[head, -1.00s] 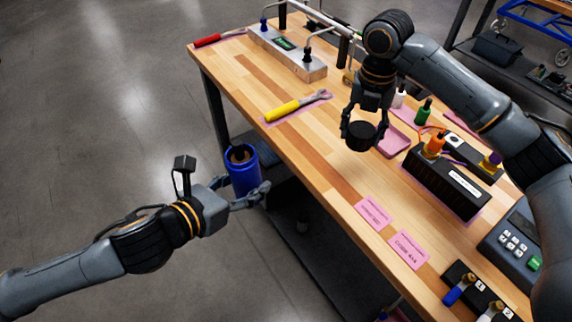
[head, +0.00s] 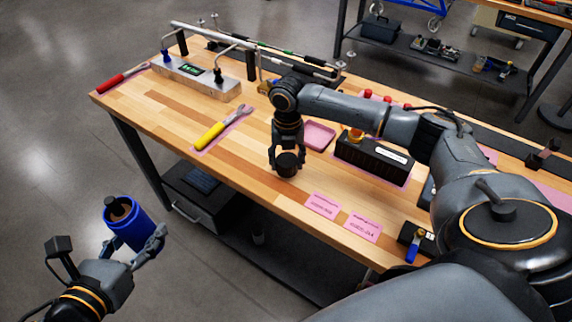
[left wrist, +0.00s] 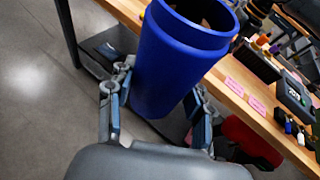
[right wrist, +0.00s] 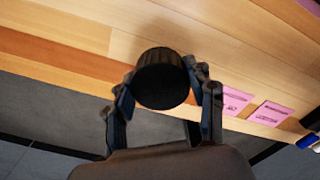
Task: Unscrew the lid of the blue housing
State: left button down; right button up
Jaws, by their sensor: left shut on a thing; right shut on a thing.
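The blue housing (head: 127,224) is an open-topped cylinder with something brown inside its mouth. My left gripper (head: 136,250) is shut on it and holds it in the air off the table's front edge, tilted. In the left wrist view the housing (left wrist: 180,65) stands between both fingers. The black round lid (right wrist: 162,78) is apart from the housing. My right gripper (head: 287,160) is shut on the lid, which shows in the head view (head: 287,165) over the table near its front edge. Whether the lid touches the table cannot be told.
The wooden table (head: 265,195) carries a yellow wrench (head: 222,128), a red-handled tool (head: 122,78), a pink tray (head: 318,135), a black box (head: 373,158) and pink labels (head: 322,205). A grey metal block (head: 196,77) stands at the back left.

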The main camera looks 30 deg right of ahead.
jog(key=shift+f, duration=1.2)
jog(key=o, duration=1.3)
jog(key=shift+f, duration=0.1)
